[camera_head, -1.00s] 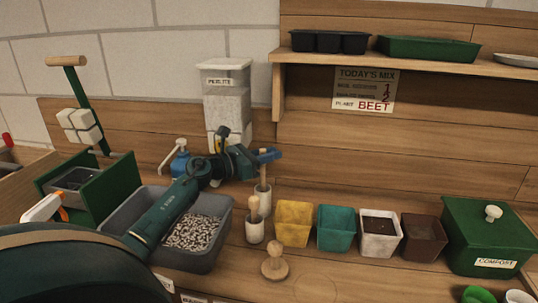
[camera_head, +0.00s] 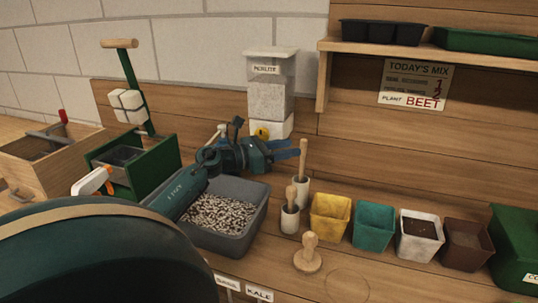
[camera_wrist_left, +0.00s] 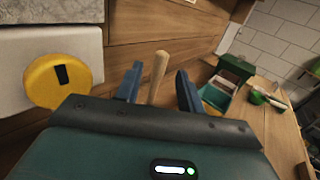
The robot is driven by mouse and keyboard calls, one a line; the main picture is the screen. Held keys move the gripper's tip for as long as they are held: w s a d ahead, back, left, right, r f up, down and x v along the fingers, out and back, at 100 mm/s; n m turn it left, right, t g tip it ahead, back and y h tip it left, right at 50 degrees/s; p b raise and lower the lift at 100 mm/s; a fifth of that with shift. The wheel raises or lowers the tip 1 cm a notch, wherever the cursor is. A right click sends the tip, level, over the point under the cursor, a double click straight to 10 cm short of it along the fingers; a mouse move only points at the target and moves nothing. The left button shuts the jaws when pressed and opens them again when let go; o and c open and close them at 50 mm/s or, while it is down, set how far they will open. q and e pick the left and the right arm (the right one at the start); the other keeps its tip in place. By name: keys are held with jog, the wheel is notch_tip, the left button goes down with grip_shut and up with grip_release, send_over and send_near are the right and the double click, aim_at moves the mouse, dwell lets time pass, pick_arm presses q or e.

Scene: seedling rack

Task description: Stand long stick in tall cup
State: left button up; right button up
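In the left wrist view the long stick (camera_wrist_left: 158,76) shows between the two spread fingers (camera_wrist_left: 158,88), with a gap on each side. The cups are hidden in that view. My right gripper is out of view.
A grey tub (camera_head: 248,229) of speckled grains lies below my left arm. Yellow (camera_head: 330,218) and teal (camera_head: 374,226) pots stand right of the cups. A wooden tamper (camera_head: 308,257) is in front. The perlite dispenser (camera_head: 271,90) stands behind the gripper.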

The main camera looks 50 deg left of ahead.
pick_arm(q)
jog(key=shift+b+v, duration=0.3)
jog(key=shift+v, duration=2.2)
